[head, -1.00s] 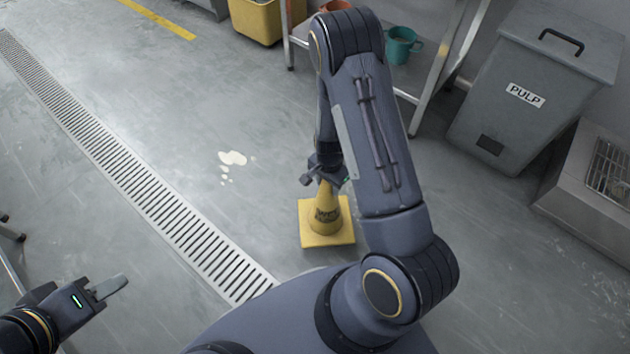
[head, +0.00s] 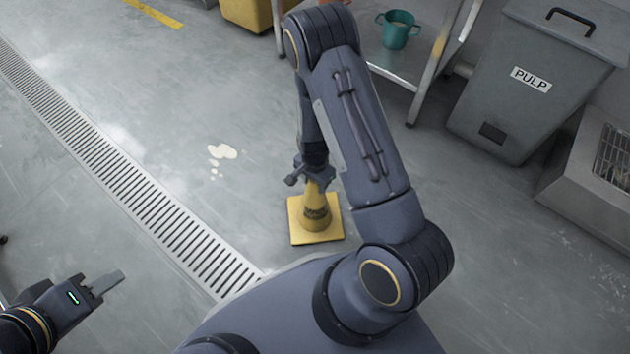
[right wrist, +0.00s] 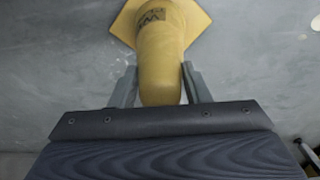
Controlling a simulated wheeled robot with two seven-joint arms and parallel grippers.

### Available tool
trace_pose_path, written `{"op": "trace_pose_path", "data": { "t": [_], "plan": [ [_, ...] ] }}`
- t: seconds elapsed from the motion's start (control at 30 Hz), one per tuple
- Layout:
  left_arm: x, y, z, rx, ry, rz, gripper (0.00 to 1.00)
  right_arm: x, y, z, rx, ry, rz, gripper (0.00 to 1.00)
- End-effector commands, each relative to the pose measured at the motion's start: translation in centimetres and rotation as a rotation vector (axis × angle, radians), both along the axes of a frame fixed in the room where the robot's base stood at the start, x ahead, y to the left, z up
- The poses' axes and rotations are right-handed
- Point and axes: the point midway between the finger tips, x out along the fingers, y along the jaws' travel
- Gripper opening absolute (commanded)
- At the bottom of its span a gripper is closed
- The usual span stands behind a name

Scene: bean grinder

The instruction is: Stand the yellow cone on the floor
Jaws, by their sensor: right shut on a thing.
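The yellow cone (head: 316,222) is upright in the head view, its square base down at the floor in front of my body. Whether the base touches the floor or hangs just above it I cannot tell. My right gripper (head: 316,178) is shut on the cone's top from above. In the right wrist view the cone (right wrist: 162,60) sits between the two fingers (right wrist: 160,88), with its square base and dark lettering beyond. My left gripper (head: 104,284) is at the lower left, away from the cone; its fingers overlap in this view.
A pale spill (head: 221,151) lies on the floor left of the cone. A drain grate (head: 130,185) runs diagonally at left. A metal shelf (head: 405,68) with a teal cup (head: 397,30), a grey PULP bin (head: 530,85) and a metal unit (head: 585,180) stand behind and right.

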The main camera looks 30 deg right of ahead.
Motion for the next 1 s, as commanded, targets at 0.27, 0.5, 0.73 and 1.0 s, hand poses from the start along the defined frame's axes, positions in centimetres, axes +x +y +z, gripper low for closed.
{"op": "trace_pose_path", "data": {
  "t": [0.27, 0.5, 0.73, 1.0],
  "plan": [
    [0.0, 0.0, -0.1, 0.0, 0.0, 0.0, 0.36, 0.0, 0.0, -0.1, 0.0, 0.0, 0.0, 0.65],
    [0.0, 0.0, 0.3, 0.0, 0.001, 0.0, 0.36, 0.0, 0.0, 0.4, 0.0, 0.0, 0.0, 0.65],
    [0.0, 0.0, 2.4, 0.0, 0.0, 0.0, 0.36, 0.1, 0.0, 4.3, 0.0, -0.002, 0.0, 0.65],
    [0.0, 0.0, 5.0, 0.0, 0.0, 0.0, 0.36, 0.0, 0.0, 9.9, 0.0, -0.002, 0.0, 0.65]
  ]
}}
